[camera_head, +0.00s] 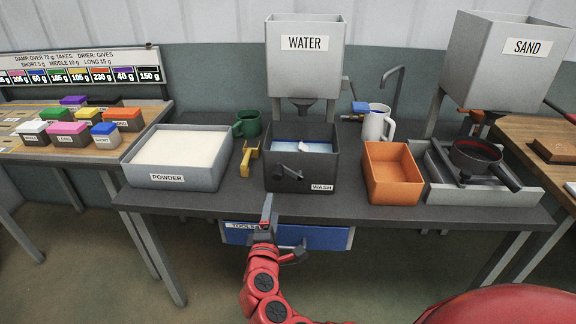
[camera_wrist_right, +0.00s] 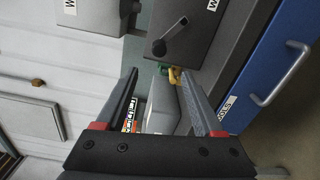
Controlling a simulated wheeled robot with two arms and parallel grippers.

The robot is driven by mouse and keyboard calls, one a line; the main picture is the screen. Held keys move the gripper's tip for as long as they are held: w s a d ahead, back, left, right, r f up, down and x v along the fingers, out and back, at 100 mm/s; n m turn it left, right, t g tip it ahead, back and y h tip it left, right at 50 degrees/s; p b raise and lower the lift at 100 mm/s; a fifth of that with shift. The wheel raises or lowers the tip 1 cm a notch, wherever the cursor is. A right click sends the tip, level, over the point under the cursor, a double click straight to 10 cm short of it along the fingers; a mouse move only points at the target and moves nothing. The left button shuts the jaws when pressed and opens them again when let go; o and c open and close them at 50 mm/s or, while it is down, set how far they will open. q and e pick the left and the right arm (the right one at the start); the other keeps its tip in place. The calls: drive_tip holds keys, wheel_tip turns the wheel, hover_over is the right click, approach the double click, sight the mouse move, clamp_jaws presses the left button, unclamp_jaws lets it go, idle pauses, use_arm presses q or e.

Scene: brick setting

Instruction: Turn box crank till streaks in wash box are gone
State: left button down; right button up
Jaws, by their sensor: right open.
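The dark wash box (camera_head: 318,185) stands on the bench under the water hopper, with a WASH label at its lower right front. Inside it I see blue liquid with whitish patches (camera_head: 312,146). The box crank (camera_head: 289,172) sticks out from its front face; it also shows in the right wrist view (camera_wrist_right: 165,42). My right gripper (camera_head: 267,205) is in front of and below the box, near the bench's front edge, apart from the crank. In the right wrist view its two fingers (camera_wrist_right: 160,95) are spread with nothing held between them. My left gripper is not in view.
The powder tray (camera_head: 195,186) stands left of the wash box, with a yellow object (camera_head: 249,160) between them. An orange bin (camera_head: 392,190) and a black pan (camera_head: 474,155) on a stand are to the right. A blue tools drawer (camera_head: 325,238) lies below the bench edge.

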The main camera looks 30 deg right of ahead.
sight(277, 178)
drive_tip(key=w+d+m+b, duration=0.2)
drive_tip(key=w+m, duration=0.2)
drive_tip(key=m, duration=0.1)
drive_tip(key=w+d+m+b, duration=0.2)
drive_tip(key=w+d+m, duration=0.1)
drive_tip(key=m, duration=0.3)
drive_tip(key=w+d+m+b, duration=0.1)
drive_tip(key=w+d+m, duration=0.1)
drive_tip(key=w+m, duration=0.3)
drive_tip(key=shift+w+d+m+b, duration=0.25)
drive_tip(key=shift+d+m+b, duration=0.15)
drive_tip(key=shift+m, duration=0.3)
drive_tip(key=shift+c, duration=0.2)
clamp_jaws()
idle(0.6)
